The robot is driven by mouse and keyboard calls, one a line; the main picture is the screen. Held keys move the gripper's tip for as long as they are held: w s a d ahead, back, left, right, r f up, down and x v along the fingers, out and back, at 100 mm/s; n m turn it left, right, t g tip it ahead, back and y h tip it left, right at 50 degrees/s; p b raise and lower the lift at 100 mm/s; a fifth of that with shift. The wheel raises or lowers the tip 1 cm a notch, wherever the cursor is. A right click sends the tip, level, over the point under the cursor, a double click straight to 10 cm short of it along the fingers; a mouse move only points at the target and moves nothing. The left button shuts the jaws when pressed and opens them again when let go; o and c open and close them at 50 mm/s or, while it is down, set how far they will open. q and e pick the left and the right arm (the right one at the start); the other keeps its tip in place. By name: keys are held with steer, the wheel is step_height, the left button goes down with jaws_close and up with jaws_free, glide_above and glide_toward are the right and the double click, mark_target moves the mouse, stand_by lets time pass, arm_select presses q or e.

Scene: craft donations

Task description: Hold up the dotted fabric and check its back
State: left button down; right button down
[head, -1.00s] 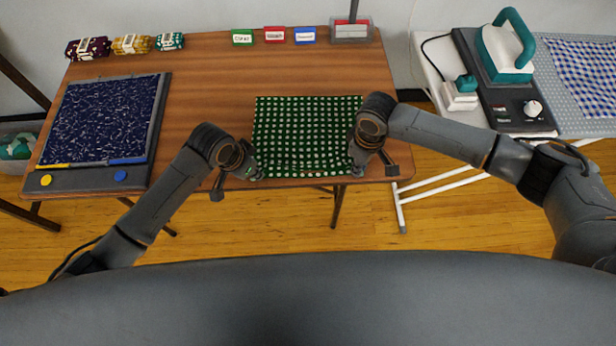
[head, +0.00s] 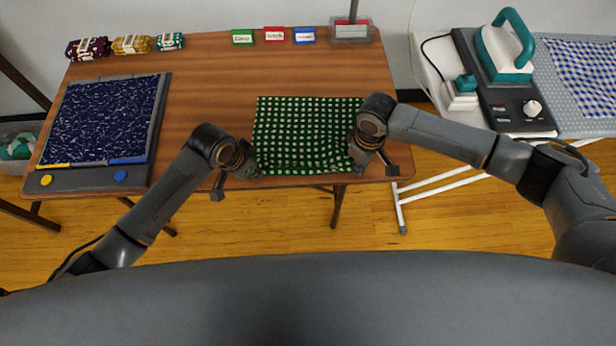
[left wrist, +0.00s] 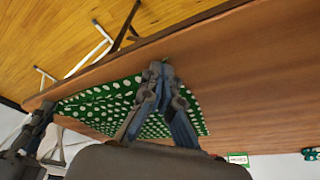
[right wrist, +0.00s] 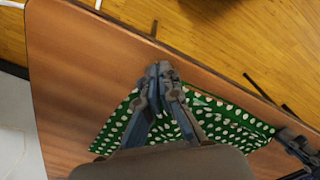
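The dotted fabric (head: 305,130), green with white dots, lies on the table near its front edge in the head view. Its front part is rumpled and bowed between my grippers. My left gripper (head: 257,172) is at its front left corner, and my right gripper (head: 356,166) is at its front right corner. In the left wrist view the fingers (left wrist: 160,72) meet at the fabric's edge (left wrist: 105,103). In the right wrist view the fingers (right wrist: 160,70) also meet at the fabric's edge (right wrist: 225,117). Both look shut on it. The back of the fabric is hidden.
A navy patterned board (head: 105,120) lies on the left of the table (head: 210,85). An iron (head: 506,50) stands right, beyond a gap. The table behind the fabric is clear.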

arm_select(q)
steer(key=shift+a, duration=0.1)
arm_select(e)
steer(key=shift+s+f, duration=0.1)
steer(key=shift+s, duration=0.05)
stand_by(0.4)
